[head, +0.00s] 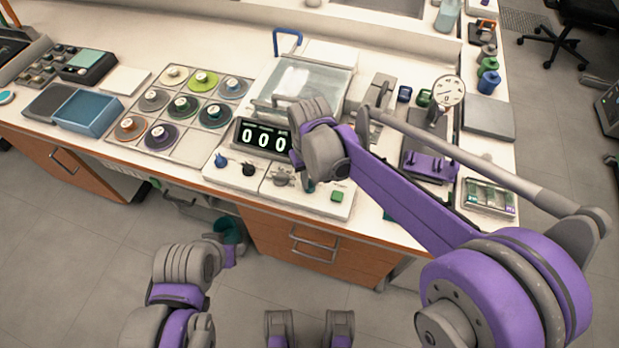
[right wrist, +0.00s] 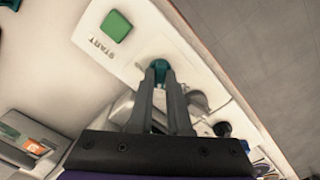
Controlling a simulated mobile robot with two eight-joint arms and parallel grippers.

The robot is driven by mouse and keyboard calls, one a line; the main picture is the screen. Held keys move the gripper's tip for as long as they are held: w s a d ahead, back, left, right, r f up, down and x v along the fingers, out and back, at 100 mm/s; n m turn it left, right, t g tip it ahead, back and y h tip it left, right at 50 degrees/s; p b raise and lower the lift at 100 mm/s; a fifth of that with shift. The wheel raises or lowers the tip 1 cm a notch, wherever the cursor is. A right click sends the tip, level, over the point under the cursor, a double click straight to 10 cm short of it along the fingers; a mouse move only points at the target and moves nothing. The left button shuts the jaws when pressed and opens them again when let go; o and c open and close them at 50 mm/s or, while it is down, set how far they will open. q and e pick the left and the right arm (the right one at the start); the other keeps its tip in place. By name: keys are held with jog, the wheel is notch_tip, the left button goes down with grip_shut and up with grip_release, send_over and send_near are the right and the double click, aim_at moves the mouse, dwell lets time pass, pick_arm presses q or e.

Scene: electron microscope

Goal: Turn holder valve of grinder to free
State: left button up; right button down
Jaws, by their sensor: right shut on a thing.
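The grinder (head: 262,138) stands at the counter's front edge, its display reading 000. A teal valve knob (right wrist: 160,68) sits on its front panel, and I take this to be the holder valve. My right gripper (right wrist: 161,76) is shut on the teal knob, with one finger on each side. The valve's marks cannot be read. My left gripper (head: 231,254) hangs low in front of the counter; its fingers cannot be made out.
A green start button (head: 337,196) lies right of the valve. A grey knob (head: 282,178), a black knob (head: 249,168) and a blue knob (head: 221,160) lie to the left. A rack of discs (head: 182,108) is further left. A gauge (head: 448,91) stands at the right.

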aim_at(310, 183)
jog(key=shift+n, duration=0.6)
jog(key=c, duration=0.9)
grip_release()
jog(key=shift+o, duration=0.2)
notch_tip(310, 183, up, 11)
jog(key=p, duration=0.1)
jog(key=shift+d, duration=0.1)
jog(key=s+d+f+m+t+p, duration=0.1)
jog(key=s+d+m+t+p, duration=0.4)
jog(key=s+d, duration=1.1)
jog(key=shift+s+d+f+m+p, duration=0.2)
jog(key=shift+d+f+m+p, duration=0.15)
jog(key=shift+d+p, duration=0.35)
